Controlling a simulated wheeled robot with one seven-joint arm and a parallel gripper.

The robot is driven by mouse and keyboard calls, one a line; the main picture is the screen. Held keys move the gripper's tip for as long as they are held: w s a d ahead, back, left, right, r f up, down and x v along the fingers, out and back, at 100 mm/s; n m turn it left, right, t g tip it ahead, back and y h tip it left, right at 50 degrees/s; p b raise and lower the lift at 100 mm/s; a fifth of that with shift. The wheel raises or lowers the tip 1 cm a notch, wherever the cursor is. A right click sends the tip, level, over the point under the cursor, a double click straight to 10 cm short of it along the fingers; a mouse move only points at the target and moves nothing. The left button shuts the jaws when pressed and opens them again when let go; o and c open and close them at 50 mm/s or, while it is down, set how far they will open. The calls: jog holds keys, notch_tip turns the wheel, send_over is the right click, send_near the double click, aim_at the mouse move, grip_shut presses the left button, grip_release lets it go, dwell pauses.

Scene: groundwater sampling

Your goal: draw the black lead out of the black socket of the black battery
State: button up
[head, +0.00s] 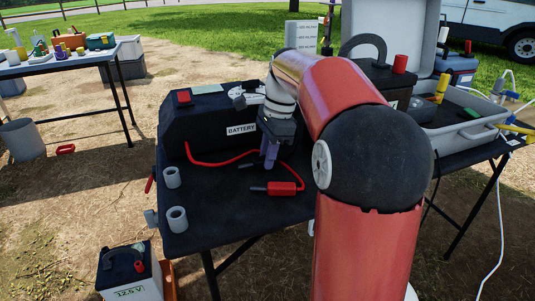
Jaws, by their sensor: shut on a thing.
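The black battery (205,128) is a long black box with a white BATTERY label, at the left back of the black table. My gripper (269,158) points down just in front of its right end. It is shut, and a short dark piece, which looks like the end of the black lead (247,165), sticks out to the left of the fingertips. The fingers and wrist hide most of it. The black socket cannot be made out, and whether the lead is still in it cannot be told.
A red lead (215,163) runs from the battery to a red plug (283,188) on the black table (225,218). Grey rings (177,219) stand at the left edge. A grey tray (465,138) and another black battery (385,78) are at right.

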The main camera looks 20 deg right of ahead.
jog(key=shift+f, duration=0.15)
jog(key=o, duration=1)
jog(key=shift+c, duration=0.2)
jog(key=p+v, duration=0.1)
jog(key=v, duration=0.6)
jog(key=shift+r+p, duration=0.3)
jog(key=shift+r, duration=0.1)
